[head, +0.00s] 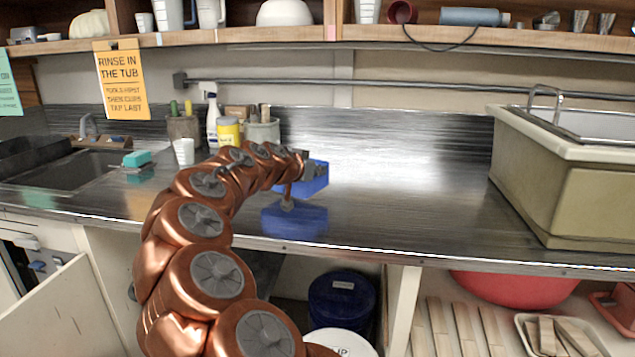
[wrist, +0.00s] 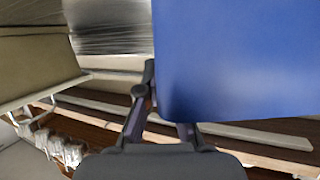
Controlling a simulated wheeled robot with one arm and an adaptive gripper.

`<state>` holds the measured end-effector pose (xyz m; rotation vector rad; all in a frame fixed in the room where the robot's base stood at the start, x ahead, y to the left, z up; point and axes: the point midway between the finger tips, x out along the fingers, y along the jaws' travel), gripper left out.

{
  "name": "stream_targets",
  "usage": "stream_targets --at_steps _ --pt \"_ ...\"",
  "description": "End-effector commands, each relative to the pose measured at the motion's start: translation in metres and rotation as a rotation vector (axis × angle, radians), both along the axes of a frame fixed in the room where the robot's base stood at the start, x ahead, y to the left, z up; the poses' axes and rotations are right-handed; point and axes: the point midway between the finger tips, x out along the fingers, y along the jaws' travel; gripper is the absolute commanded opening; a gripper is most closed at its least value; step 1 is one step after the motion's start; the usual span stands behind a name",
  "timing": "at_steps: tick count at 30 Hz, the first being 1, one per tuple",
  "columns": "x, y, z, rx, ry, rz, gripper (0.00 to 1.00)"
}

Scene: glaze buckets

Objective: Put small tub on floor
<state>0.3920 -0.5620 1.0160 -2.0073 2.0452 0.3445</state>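The small tub is blue. In the head view the small tub (head: 314,180) is at the end of my arm, above the metal counter, with a blue reflection below it. My gripper (head: 284,173) is at the tub's left side and appears closed on its wall. In the wrist view the small tub (wrist: 240,60) fills the upper right. My gripper (wrist: 158,105) has one finger against the tub's left edge; the other is partly hidden by the tub.
A large beige basin (head: 560,185) stands on the counter (head: 400,200) at right. A sink (head: 65,170), cup (head: 183,152) and bottles are at left. Under the counter are a dark blue bucket (head: 342,300), a white lid (head: 343,342) and a red bowl (head: 515,288). The floor is not clearly visible.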

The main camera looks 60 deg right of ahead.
Motion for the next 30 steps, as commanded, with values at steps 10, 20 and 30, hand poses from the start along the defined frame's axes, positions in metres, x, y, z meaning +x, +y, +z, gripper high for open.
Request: stream_targets --at_steps 10,20,30 --pt "0.003 -0.003 -0.018 0.002 0.002 -0.002 0.00" --pt "0.003 -0.003 -0.036 0.000 -0.001 0.000 0.00" --pt "0.003 -0.003 -0.038 0.000 0.000 0.000 0.11"
